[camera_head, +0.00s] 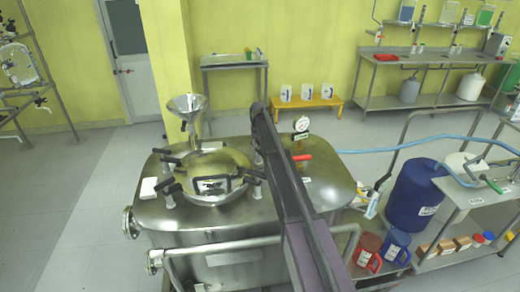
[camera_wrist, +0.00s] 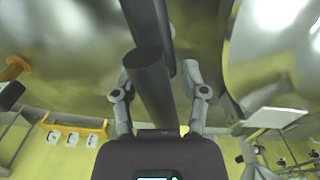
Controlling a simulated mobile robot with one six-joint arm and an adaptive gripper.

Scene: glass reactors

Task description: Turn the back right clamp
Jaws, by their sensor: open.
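The steel reactor (camera_head: 310,195) has a round lid (camera_head: 218,160) with black-handled clamps around it. A front right clamp (camera_head: 254,176) shows beside my dark arm. The back right clamp's area is largely covered by my arm in the head view, and I cannot make out its full shape there. In the wrist view, a dark cylindrical handle (camera_wrist: 150,78) lies between the fingers of my gripper (camera_wrist: 158,88). The fingers are apart, one on each side of it, with no clear grip on it. My gripper is hidden in the head view.
A metal funnel (camera_head: 187,106) rises behind the lid. A pressure gauge (camera_head: 301,124) and a red handle (camera_head: 301,157) stand right of my arm. A white block (camera_head: 148,188) lies on the reactor's left. A blue drum (camera_head: 414,195) stands to the right. Open floor lies left.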

